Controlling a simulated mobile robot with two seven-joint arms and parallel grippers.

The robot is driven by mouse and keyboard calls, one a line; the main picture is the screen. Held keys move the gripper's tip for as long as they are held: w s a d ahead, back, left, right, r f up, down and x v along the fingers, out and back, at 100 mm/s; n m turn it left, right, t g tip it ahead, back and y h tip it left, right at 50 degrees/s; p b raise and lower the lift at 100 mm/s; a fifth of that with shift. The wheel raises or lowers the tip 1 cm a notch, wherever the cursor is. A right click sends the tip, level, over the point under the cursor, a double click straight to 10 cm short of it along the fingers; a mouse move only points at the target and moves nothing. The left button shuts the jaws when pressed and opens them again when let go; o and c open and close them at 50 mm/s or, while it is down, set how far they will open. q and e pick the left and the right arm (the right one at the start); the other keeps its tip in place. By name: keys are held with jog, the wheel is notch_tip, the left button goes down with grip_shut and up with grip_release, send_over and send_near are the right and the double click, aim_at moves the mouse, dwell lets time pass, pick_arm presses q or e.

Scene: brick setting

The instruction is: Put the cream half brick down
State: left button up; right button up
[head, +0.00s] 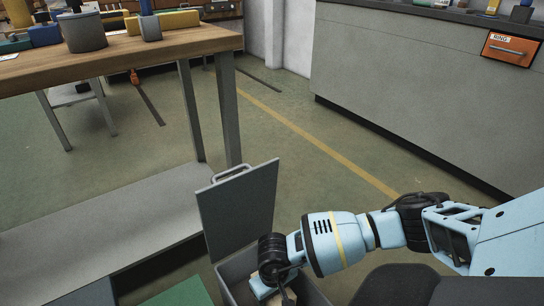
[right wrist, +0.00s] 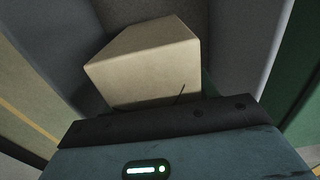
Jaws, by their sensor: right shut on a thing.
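The cream half brick (right wrist: 145,62) fills the upper middle of the right wrist view, close in front of my right gripper, with grey walls around it. In the head view a small part of the half brick (head: 260,287) shows under my right wrist. My right gripper (head: 278,291) is shut on it, pointing down inside the opening of a grey bin (head: 236,274). The fingertips are mostly hidden. I cannot tell whether the brick touches the bin's floor. My left gripper is not in view.
A wooden-topped table (head: 120,60) with containers and a low grey shelf (head: 110,238) are at the left. A grey counter (head: 420,85) with an orange drawer (head: 509,50) is at the right. Floor between is clear.

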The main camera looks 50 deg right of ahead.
jog(key=shift+w+f+b, duration=0.1)
jog(key=shift+f+b, duration=1.05)
jog(key=shift+f, duration=1.85)
jog(key=shift+f, duration=0.15)
jog(key=o, duration=1.4)
jog(key=shift+o, duration=0.2)
notch_tip(320, 180, up, 12)
jog(key=p, duration=0.4)
jog(key=shift+p, duration=0.35)
